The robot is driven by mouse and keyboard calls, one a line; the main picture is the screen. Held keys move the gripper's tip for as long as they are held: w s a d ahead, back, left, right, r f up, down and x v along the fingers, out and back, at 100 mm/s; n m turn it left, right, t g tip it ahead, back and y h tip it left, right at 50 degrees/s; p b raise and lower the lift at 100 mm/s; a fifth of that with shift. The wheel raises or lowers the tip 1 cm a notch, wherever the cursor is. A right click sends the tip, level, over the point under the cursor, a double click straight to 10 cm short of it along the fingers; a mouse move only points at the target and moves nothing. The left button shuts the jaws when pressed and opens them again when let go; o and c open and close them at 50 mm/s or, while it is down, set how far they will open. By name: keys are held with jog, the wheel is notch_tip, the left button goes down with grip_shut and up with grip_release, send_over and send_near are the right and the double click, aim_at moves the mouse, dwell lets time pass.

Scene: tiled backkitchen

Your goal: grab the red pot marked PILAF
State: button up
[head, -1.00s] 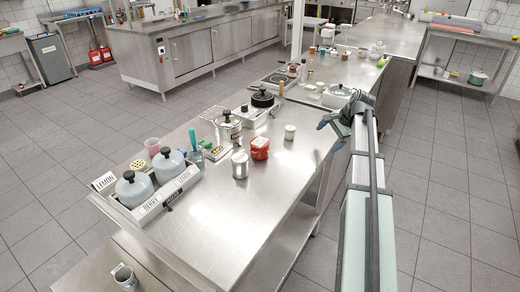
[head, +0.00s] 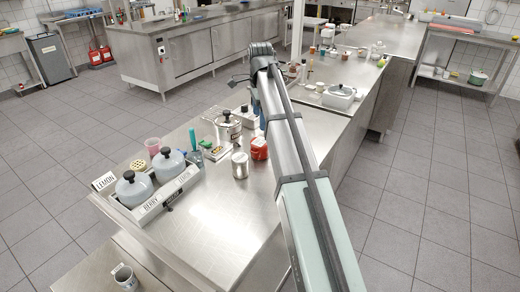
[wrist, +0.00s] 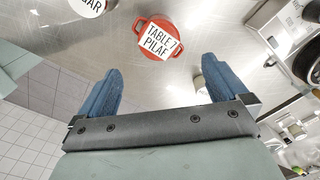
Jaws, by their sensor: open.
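The red pot (head: 259,148) stands on the steel counter (head: 230,215), right of a metal canister and partly hidden by my arm in the head view. In the wrist view the red pot (wrist: 153,42), seen from above, carries a white label reading TABLE 7 PILAF. It has small handles at its sides. My gripper (wrist: 157,84) is open, with two blue fingers spread wide and nothing between them. The pot lies beyond the fingertips, apart from them. In the head view my gripper's fingers are mostly hidden behind my arm.
A metal canister (head: 240,165) stands close left of the pot; its lid (wrist: 88,6) shows a label ending in GAR. A steel pot (head: 228,126) stands behind. A tray (head: 178,192) with two grey lidded pots is at the left. The front counter is clear.

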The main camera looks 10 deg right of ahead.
aim_at(260, 141)
jog(key=shift+a+f, duration=0.1)
jog(key=shift+f, duration=6.7)
jog(key=c, duration=1.2)
jog(key=shift+c, duration=0.2)
